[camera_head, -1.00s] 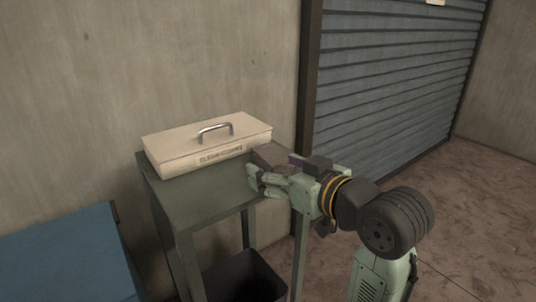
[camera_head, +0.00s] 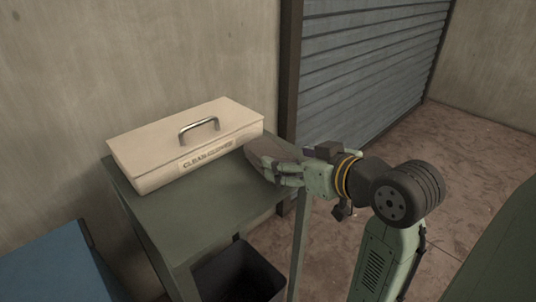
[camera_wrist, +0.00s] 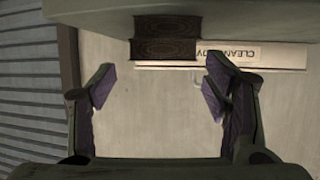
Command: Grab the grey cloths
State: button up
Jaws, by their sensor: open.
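A small dark grey-brown folded stack, which I take for the grey cloths (camera_head: 270,150), lies on the right end of the green table, beside the box. In the head view my fingers partly hide it. It also shows at the top centre of the wrist view (camera_wrist: 166,48). My gripper (camera_head: 272,170) is at the table's right edge, close to the stack. In the wrist view its purple-padded fingers (camera_wrist: 157,80) are open and empty, with the stack beyond the gap between them. I cannot tell whether any finger touches it.
A beige lidded box (camera_head: 150,150) with a metal handle and a label stands on the green table (camera_head: 200,220), left of the stack. A dark bin (camera_head: 240,275) is below the table. A blue surface (camera_head: 50,265) is at lower left. The wall is close behind.

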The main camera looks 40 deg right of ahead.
aim_at(275, 156)
jog(key=x, duration=0.2)
jog(key=p+x, duration=0.1)
jog(key=x, duration=0.3)
jog(key=shift+w+a+p, duration=0.2)
jog(key=shift+w+p, duration=0.1)
jog(key=shift+p, duration=0.1)
jog(key=c, duration=1.3)
